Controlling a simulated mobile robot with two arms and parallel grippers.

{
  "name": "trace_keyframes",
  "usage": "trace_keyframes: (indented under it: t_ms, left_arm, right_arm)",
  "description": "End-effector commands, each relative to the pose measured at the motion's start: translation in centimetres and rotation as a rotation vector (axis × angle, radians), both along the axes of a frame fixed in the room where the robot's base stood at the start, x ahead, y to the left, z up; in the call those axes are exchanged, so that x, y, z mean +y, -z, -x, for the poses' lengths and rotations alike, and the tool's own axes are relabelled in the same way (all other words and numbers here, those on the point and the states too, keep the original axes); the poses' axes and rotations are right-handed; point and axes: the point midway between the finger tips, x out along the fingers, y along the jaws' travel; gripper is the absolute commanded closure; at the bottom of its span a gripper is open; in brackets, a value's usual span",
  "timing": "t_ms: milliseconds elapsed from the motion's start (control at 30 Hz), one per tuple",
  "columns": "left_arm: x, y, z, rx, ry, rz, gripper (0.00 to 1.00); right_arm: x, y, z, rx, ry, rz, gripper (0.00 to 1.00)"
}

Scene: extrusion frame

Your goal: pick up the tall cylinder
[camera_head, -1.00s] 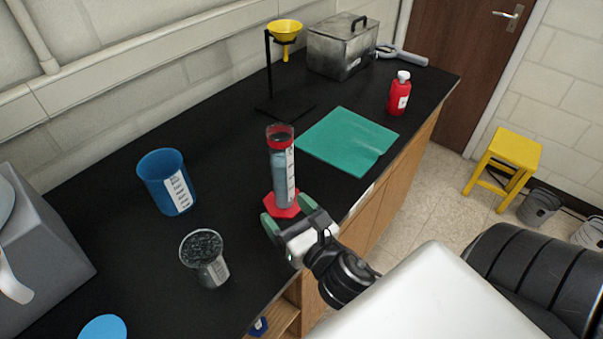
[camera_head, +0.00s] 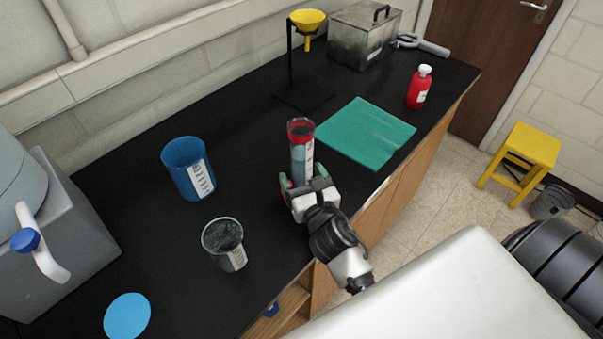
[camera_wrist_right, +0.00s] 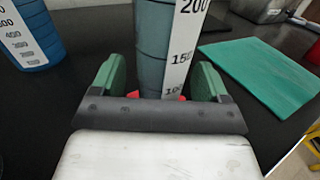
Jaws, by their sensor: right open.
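The tall cylinder (camera_head: 301,150) stands upright on the black bench, with a red rim, a clear body, grey-blue contents and a white scale. In the right wrist view the cylinder (camera_wrist_right: 166,45) rises between the green finger pads, with a bit of its red base showing low down. My right gripper (camera_head: 305,183) is open, with one finger on each side of the cylinder's lower part. The cylinder's base is mostly hidden by the gripper in the head view. My left gripper is not in view.
A blue beaker (camera_head: 188,168) and a clear beaker (camera_head: 224,243) stand left of the cylinder. A green mat (camera_head: 367,134) lies to its right. A stand with a yellow funnel (camera_head: 307,20), a metal box (camera_head: 362,38) and a red bottle (camera_head: 418,88) are farther back.

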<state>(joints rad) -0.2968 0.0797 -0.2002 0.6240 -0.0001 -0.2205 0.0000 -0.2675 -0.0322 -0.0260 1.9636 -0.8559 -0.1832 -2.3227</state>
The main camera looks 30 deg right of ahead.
Motion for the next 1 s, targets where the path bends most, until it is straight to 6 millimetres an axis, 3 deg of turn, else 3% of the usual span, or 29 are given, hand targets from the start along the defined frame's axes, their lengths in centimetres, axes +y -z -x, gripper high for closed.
trace_keyframes:
  t_ms: [133,400,767,1000]
  left_arm:
    - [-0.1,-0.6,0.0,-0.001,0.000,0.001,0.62]
    - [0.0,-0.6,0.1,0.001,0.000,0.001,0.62]
    - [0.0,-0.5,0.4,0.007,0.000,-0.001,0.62]
    - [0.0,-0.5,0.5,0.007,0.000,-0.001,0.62]
  right_arm:
    - [-0.3,-0.2,-1.7,0.000,0.000,0.001,0.25]
    - [-0.3,0.0,-1.9,0.000,0.000,0.001,0.25]
    - [-0.3,0.0,-1.9,0.000,0.000,0.001,0.80]
    - [-0.3,-0.1,-1.9,0.000,0.000,0.001,0.81]
